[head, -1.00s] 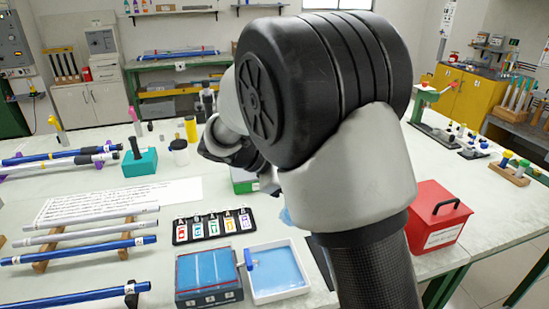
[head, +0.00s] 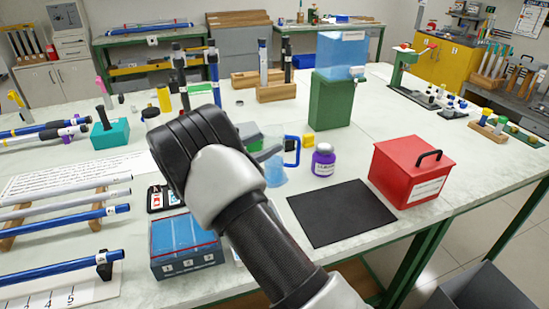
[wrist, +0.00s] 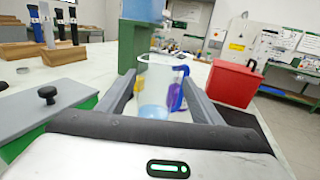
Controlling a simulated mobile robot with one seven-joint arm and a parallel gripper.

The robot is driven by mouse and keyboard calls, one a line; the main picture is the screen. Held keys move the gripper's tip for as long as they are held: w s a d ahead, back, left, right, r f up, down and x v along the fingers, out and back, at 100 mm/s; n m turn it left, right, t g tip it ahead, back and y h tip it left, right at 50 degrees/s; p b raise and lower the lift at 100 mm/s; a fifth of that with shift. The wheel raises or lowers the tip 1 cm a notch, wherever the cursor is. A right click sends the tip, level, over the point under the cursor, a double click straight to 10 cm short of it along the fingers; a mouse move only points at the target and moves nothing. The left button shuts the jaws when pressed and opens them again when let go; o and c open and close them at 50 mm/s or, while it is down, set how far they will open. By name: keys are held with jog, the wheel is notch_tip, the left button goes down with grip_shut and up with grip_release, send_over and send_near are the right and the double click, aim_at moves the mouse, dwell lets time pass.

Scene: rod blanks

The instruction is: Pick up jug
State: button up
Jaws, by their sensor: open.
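The jug (head: 274,172) is clear with a blue handle on its right side and stands upright on the table, partly hidden by my arm. In the wrist view the jug (wrist: 154,88) stands between my two fingers, with some light blue liquid low in it. My gripper (wrist: 160,84) is open, with one finger on each side of the jug; I cannot tell whether either touches it. In the head view my gripper (head: 268,153) is mostly hidden behind my wrist, with one grey finger showing by the jug.
A purple bottle (head: 323,161) stands close right of the jug. A blue tank on a green stand (head: 331,101) is behind. A green box with a grey lid (wrist: 45,105) is left of my gripper. A bare black mat (head: 342,214) and a red box (head: 412,172) are to the right.

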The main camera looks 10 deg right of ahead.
aim_at(282, 136)
jog(key=x, duration=0.2)
jog(key=shift+w+d, duration=0.15)
jog(key=shift+d, duration=0.1)
jog(key=x, duration=0.3)
jog(key=b+x, duration=0.1)
jog(key=x, duration=0.1)
jog(key=shift+w+f, duration=0.1)
jog(key=shift+f, duration=0.15)
jog(key=shift+r, duration=0.1)
jog(key=c, duration=1.4)
